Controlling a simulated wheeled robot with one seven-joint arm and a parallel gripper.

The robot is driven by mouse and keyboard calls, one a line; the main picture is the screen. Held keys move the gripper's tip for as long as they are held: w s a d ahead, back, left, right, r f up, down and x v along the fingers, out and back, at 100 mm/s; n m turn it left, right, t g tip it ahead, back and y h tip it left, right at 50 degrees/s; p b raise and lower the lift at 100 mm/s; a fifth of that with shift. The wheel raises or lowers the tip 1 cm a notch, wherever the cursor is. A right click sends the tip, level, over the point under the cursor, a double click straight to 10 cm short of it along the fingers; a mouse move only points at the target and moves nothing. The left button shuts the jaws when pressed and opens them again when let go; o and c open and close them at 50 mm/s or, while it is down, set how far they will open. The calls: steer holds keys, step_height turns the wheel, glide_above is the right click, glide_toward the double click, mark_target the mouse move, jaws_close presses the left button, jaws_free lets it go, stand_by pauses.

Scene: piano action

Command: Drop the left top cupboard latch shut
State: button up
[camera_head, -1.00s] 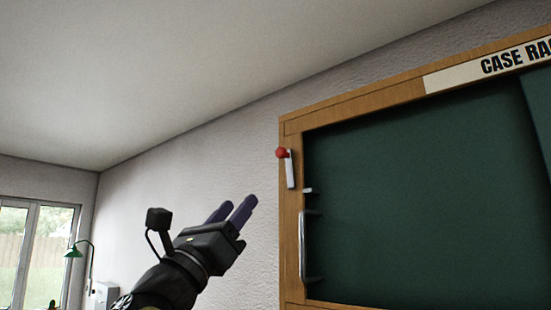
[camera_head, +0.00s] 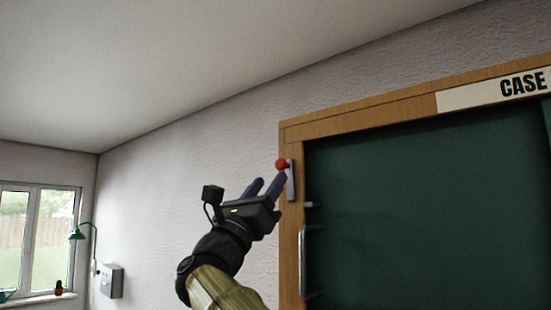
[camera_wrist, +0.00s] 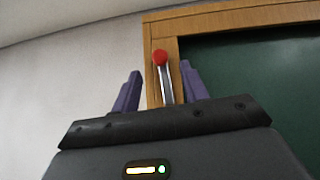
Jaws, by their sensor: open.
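The latch is a pale metal bar (camera_head: 291,181) with a red ball knob (camera_head: 281,164) at its upper end. It sits on the left wooden frame (camera_head: 289,237) of the green cupboard, near the top corner. In the wrist view the red knob (camera_wrist: 160,57) and bar (camera_wrist: 166,85) show between my two purple fingers. My gripper (camera_head: 267,183) is open, just left of and below the knob in the head view. Whether a finger touches the latch I cannot tell. The lower part of the bar is hidden by my gripper in the wrist view.
A metal handle (camera_head: 302,262) runs down the cupboard's left edge below the latch, with a small bracket (camera_head: 310,205) above it. The green panel (camera_head: 420,220) fills the right side. Bare wall (camera_head: 190,160) lies left of the cupboard.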

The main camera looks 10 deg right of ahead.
mark_target(279, 167)
steer(key=p+x, duration=0.3)
steer(key=x, duration=0.2)
steer(key=shift+f, duration=0.1)
jaws_close()
